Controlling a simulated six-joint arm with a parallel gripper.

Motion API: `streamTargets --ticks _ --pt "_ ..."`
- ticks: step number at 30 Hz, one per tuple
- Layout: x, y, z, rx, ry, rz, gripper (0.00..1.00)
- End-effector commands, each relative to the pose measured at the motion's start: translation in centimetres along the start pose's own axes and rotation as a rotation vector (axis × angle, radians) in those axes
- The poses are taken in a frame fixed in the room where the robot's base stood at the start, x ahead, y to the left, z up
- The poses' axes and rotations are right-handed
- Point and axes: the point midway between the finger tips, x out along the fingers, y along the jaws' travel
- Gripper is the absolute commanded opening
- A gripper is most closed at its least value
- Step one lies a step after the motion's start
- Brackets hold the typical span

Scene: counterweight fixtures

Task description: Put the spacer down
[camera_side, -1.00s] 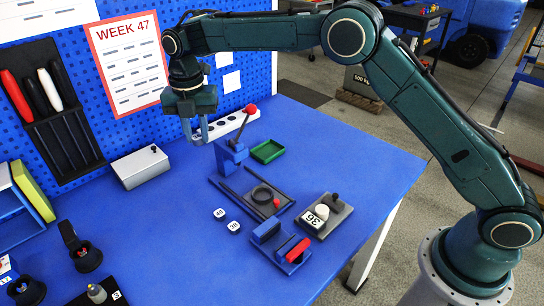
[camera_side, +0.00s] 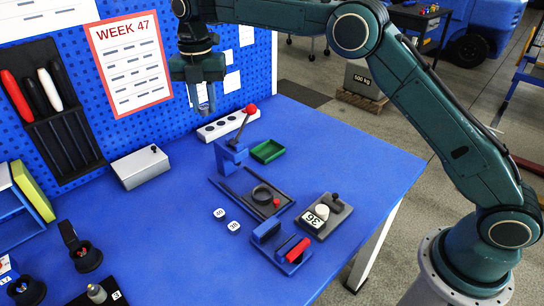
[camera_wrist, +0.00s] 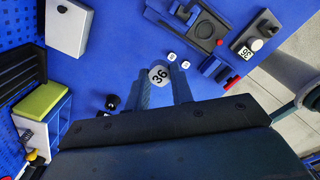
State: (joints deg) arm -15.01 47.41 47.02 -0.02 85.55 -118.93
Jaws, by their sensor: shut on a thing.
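In the side view my gripper (camera_side: 204,108) is high above the blue table, in front of the pegboard. The held piece is hard to make out there. Two small white pieces (camera_side: 220,213) (camera_side: 234,226) with numbers lie side by side on the table, clear of the gripper.
A dark plate with a ring (camera_side: 261,194), a blue lever stand (camera_side: 231,156), a green tray (camera_side: 267,151), a blue holder with a red bar (camera_side: 297,250) and a grey fixture labelled 36 (camera_side: 338,223) stand nearby. The table's left-centre is clear.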

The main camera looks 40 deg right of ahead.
Motion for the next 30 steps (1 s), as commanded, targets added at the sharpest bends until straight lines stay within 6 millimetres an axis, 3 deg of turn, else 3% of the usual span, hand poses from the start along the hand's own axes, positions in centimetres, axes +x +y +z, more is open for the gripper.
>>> streamTargets --ticks 9,15,23,30 --pt "0.1 -5.5 9.0 0.125 0.0 0.0 0.01" --pt "0.0 -9.6 13.9 0.2 -0.001 0.001 0.01" --pt "0.1 -13.6 17.9 0.265 -0.001 0.001 0.01" --pt "2.6 -13.6 17.8 0.263 0.001 -0.001 0.01"
